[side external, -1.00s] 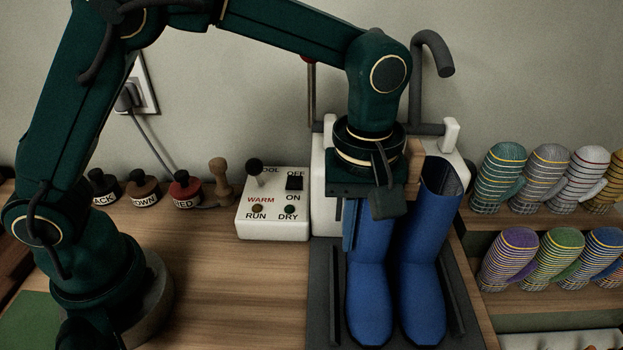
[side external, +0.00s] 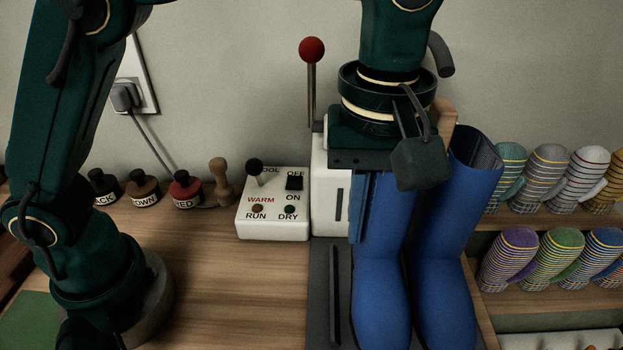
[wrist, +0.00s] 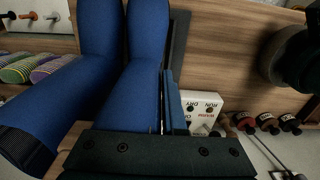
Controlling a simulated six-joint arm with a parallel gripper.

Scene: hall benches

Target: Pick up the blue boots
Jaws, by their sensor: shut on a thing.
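The pair of blue boots (side external: 435,260) stands upright at the right in the side view, toes toward the camera and cut off by the lower edge. My gripper (side external: 388,205) points down over the left boot's shaft and is shut on it. One finger lies along the shaft's left side; the other is hidden. The right boot's open top shows beside my gripper. In the wrist view the boots (wrist: 145,75) run up from my gripper (wrist: 140,108), with one open top at lower left.
A white dryer (side external: 330,195) with a dark tray (side external: 320,290) is behind and below the boots. A white switch box (side external: 272,212), several small labelled jars (side external: 143,190) and a red-knobbed lever (side external: 312,50) are to the left. Striped mittens (side external: 545,180) stand in rows close at right.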

